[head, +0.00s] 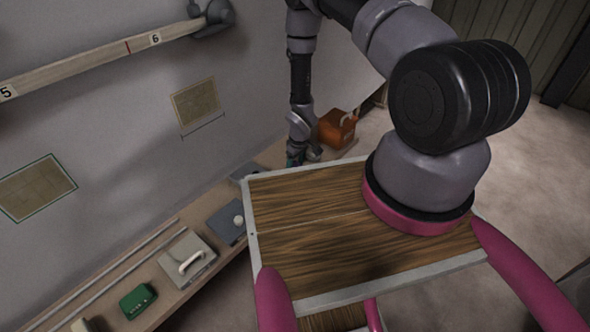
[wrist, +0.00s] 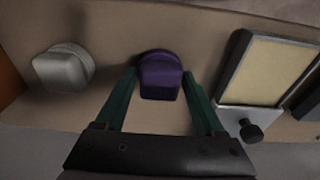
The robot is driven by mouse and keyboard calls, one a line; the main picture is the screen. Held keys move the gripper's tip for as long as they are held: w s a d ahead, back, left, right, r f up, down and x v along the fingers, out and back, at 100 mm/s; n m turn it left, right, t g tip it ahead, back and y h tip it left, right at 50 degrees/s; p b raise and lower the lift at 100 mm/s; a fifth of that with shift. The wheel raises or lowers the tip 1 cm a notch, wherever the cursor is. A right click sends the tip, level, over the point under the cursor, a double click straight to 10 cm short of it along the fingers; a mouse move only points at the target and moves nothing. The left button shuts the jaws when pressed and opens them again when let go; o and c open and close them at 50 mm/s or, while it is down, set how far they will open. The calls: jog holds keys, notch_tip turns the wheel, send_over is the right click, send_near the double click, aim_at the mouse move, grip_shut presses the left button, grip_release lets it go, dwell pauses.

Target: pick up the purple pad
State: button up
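The purple pad (wrist: 160,76) is a small block with a rounded top. It sits on the tan shelf in the wrist view, between and slightly beyond the green fingers of my gripper (wrist: 160,84). The fingers are spread apart, with a gap visible beside the pad on the right; on the left the fingertip is very near it, and I cannot tell if it touches. In the head view my gripper (head: 296,158) is low at the far end of the shelf, partly hidden, and the purple pad cannot be made out there.
A grey block (wrist: 63,68) stands left of the pad; a framed cream panel (wrist: 266,70) with a black knob lies to the right. In the head view, an orange box (head: 337,128) stands beyond my gripper. A green block (head: 138,301) and a handled plate (head: 187,259) lie nearer.

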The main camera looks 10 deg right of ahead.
aim_at(295, 165)
jog(key=shift+c, duration=1.1)
notch_tip(295, 165, up, 10)
jog(key=shift+r, duration=0.1)
